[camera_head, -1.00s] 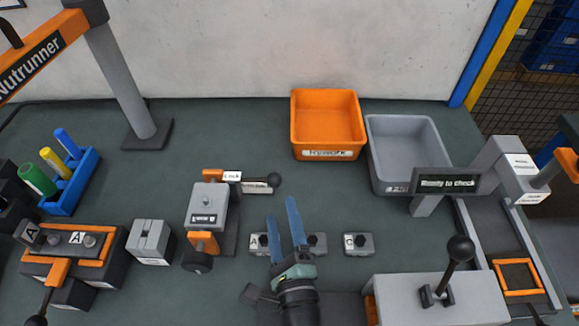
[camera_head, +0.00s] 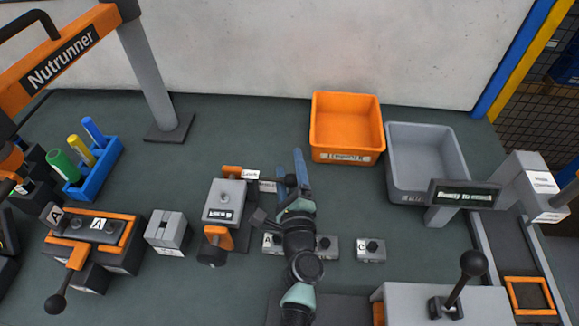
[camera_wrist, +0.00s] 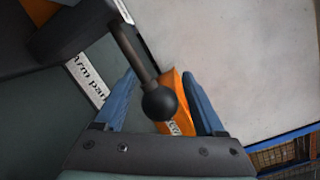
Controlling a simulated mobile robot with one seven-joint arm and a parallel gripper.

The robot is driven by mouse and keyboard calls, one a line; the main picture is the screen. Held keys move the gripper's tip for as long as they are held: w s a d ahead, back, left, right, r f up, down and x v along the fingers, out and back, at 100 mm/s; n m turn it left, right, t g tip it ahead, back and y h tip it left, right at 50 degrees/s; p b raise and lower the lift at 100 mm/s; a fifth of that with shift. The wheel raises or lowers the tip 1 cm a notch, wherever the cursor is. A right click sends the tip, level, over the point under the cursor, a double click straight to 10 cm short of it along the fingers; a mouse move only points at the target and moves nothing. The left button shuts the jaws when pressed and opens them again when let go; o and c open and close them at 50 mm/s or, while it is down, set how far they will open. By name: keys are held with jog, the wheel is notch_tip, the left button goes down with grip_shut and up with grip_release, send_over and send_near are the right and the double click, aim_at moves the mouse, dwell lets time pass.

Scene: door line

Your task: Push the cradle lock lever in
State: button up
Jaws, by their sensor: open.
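The grey cradle (camera_head: 224,203) stands left of centre on the bench in the head view. It has an orange clamp part at its front. A white "Lock" label (camera_head: 250,174) is at its back right, beside the lock lever, whose end is mostly hidden behind my gripper (camera_head: 289,165). In the wrist view, a lever with a dark rod and black ball knob (camera_wrist: 160,103) shows between the two blue fingers of my gripper (camera_wrist: 160,76). The fingers are apart, one on each side of the ball. I cannot tell whether either touches it.
An orange bin (camera_head: 346,154) and a grey bin (camera_head: 397,175) stand behind and to the right. Small blocks, one marked C (camera_head: 371,250), sit in front. The nutrunner post (camera_head: 148,75) rises at the back left.

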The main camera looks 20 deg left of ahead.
grip_shut()
dwell(0.3)
dwell(1.1)
